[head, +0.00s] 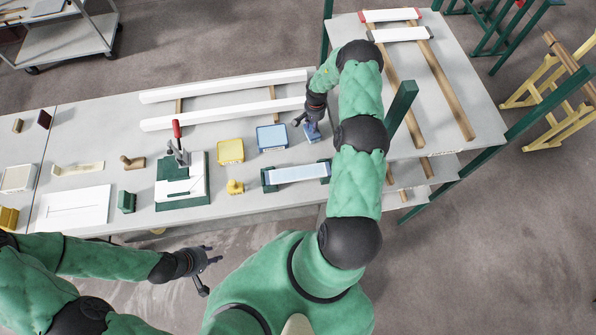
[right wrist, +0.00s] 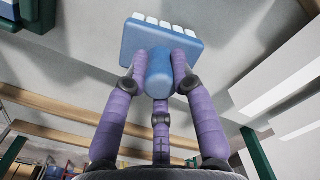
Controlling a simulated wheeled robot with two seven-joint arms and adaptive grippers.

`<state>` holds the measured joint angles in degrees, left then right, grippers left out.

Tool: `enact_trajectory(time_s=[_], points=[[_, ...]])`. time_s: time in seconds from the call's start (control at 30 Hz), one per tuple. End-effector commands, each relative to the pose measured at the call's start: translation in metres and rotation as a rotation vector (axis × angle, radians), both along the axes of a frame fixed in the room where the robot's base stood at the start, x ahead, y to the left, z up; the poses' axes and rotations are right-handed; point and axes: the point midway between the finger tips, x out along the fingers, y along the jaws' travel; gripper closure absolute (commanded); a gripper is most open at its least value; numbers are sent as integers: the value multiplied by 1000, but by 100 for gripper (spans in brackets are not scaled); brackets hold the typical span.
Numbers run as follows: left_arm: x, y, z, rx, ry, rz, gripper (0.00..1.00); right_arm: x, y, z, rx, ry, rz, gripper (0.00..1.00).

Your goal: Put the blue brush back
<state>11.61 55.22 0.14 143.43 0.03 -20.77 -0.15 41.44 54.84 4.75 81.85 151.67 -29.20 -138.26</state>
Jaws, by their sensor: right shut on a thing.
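The blue brush (head: 312,132) has a blue block, a rounded handle and white bristles. My right gripper (head: 305,117) is shut on it. In the right wrist view the purple fingers close around the handle (right wrist: 158,72), and the block (right wrist: 165,45) with its bristles shows beyond them. The brush is just right of the blue tray (head: 271,137); I cannot tell whether it touches the table. My left gripper (head: 208,268) is open and empty, in front of the table's near edge.
A yellow tray (head: 230,150) and a yellow brush (head: 235,187) stand left of the blue tray. A pale blue strip in green holders (head: 298,174) lies nearer. White rails (head: 225,86) lie behind. A green post (head: 401,108) stands right of my right arm.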

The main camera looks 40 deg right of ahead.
Motion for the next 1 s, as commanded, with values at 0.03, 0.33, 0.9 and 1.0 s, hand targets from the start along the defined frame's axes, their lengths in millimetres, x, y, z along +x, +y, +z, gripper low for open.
enact_trajectory(time_s=[0.03,0.33,0.9,1.0], points=[[0,0,-2,0,0,0,60,0,0,-2,-1,0,-1,100],[0,0,-1,0,0,0,60,0,0,-2,-2,-1,-1,100],[0,0,-5,0,0,0,60,0,0,-7,-2,-1,-1,55],[0,0,-5,0,0,0,60,0,0,-7,-2,-1,-1,47]])
